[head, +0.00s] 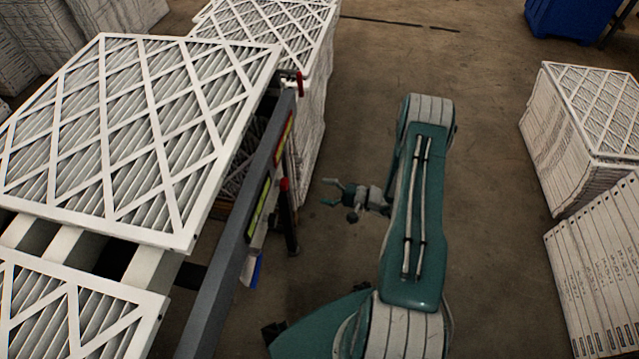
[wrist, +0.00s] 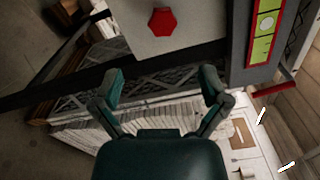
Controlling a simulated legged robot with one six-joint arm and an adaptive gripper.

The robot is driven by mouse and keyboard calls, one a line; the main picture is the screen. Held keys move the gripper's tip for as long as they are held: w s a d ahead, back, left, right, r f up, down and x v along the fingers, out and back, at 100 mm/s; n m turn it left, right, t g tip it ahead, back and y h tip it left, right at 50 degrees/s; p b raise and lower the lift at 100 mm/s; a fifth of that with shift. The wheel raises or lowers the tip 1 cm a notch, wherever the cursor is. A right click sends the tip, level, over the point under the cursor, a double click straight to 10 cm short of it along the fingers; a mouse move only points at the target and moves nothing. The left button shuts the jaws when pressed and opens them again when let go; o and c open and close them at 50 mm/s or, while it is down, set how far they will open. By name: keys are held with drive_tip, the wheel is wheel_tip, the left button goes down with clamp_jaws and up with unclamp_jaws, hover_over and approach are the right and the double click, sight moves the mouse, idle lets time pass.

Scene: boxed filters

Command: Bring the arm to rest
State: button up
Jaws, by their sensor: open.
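My arm (head: 417,200) is teal and grey and stretches up the middle of the head view, over the bare floor. My gripper (head: 331,193) sticks out to the left from its far part, with its fingers spread and nothing between them. It points toward the grey frame of the rack and stands apart from it in the head view. In the wrist view my gripper (wrist: 165,88) also shows two separate teal fingers, open and empty. Beyond them are a grey panel with a red hexagonal knob (wrist: 163,21) and a stack of white filters (wrist: 75,130).
A rack with a grey rail (head: 243,215) carries large white pleated filters (head: 130,130) on the left. Another filter stack (head: 312,110) stands behind it. Filter stacks (head: 580,130) line the right side, and a blue bin (head: 570,17) is at the back right. Open floor (head: 480,100) lies between.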

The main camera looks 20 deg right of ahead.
drive_tip(key=shift+r, duration=0.15)
drive_tip(key=s+a+r+n+g+h, duration=0.2)
drive_tip(key=a+r+n+g, duration=0.25)
drive_tip(key=r, duration=0.65)
drive_tip(key=s+a+r+n+g+h, duration=0.1)
drive_tip(key=s+a+r+n+g, duration=0.15)
drive_tip(key=a+r+g, duration=0.55)
drive_tip(key=s+d+r+n+t+h, duration=0.2)
drive_tip(key=s+r+t+h, duration=0.5)
drive_tip(key=s+r+h, duration=0.4)
drive_tip(key=s+r+n, duration=0.1)
drive_tip(key=s+r, duration=0.4)
drive_tip(key=r, duration=0.3)
drive_tip(key=shift+d+r+h, duration=0.3)
drive_tip(key=shift+d, duration=0.1)
